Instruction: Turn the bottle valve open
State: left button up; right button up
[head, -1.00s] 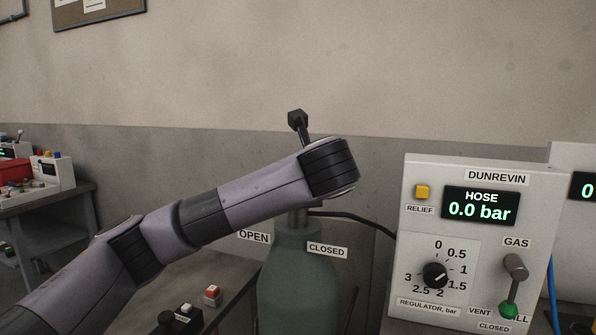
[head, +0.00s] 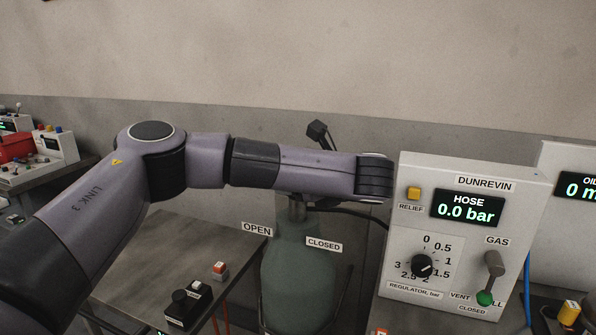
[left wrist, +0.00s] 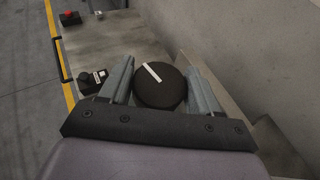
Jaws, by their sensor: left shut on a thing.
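The green gas bottle (head: 297,262) stands upright in the middle of the head view. Its neck shows below my left arm, and the valve on top is hidden behind the arm. An OPEN label (head: 257,229) is on the left and a CLOSED label (head: 324,244) on the right. In the left wrist view the valve knob (left wrist: 164,92) is round and black, with a white line pointing to the upper left. My left gripper (left wrist: 162,82) is shut on the knob, one finger on each side. It is hidden in the head view. My right gripper is not in view.
The DUNREVIN panel (head: 531,178) stands close on the right, its hose display (head: 467,208) reading 0.0 bar. A gas lever (head: 493,270) points down. A grey bench (head: 160,260) with small button boxes lies left of the bottle. A wall rises behind.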

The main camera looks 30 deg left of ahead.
pick_arm(q)
jog(key=shift+n+g+y+p, duration=0.3)
jog(key=shift+n+g+p, duration=0.1)
jog(key=shift+n+g, duration=0.55)
jog(key=shift+n+g+p, duration=0.3)
jog(key=shift+n+g, duration=0.55)
jog(key=shift+g, duration=0.3)
jog(key=shift+f, duration=0.15)
jog(key=o, duration=1)
jog(key=shift+c, duration=0.2)
jog(key=b+v, duration=0.1)
jog(key=v, duration=0.6)
jog(key=shift+d, duration=0.1)
